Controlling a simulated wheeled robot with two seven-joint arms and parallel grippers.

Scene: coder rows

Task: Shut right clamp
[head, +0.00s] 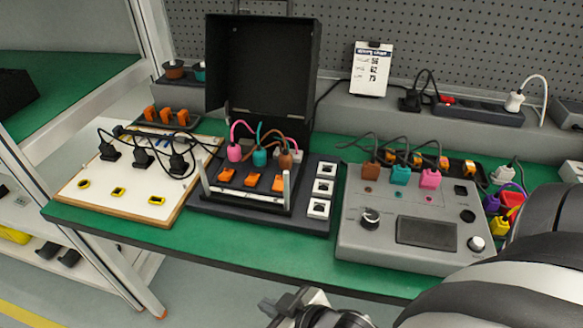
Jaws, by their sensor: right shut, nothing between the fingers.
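The black test fixture (208,197) with its tall lid (262,65) raised stands in the middle of the green bench. The right clamp (286,188) is a pale metal lever at the fixture's front right corner, standing upright. The left clamp (205,180) is a similar lever at the left, upright and tilted a little. Between them sit orange blocks (251,181) with pink, teal and brown plugs behind. My right gripper (268,307) is at the bottom edge, in front of the bench and below the right clamp, apart from it. It is shut and empty. My left gripper is not in view.
A white board (100,193) with black plugs lies left of the fixture. White sockets (323,187) stand just right of the clamp. A grey console (370,247) with plugs, knobs and screen is further right. My right arm covers the right corner.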

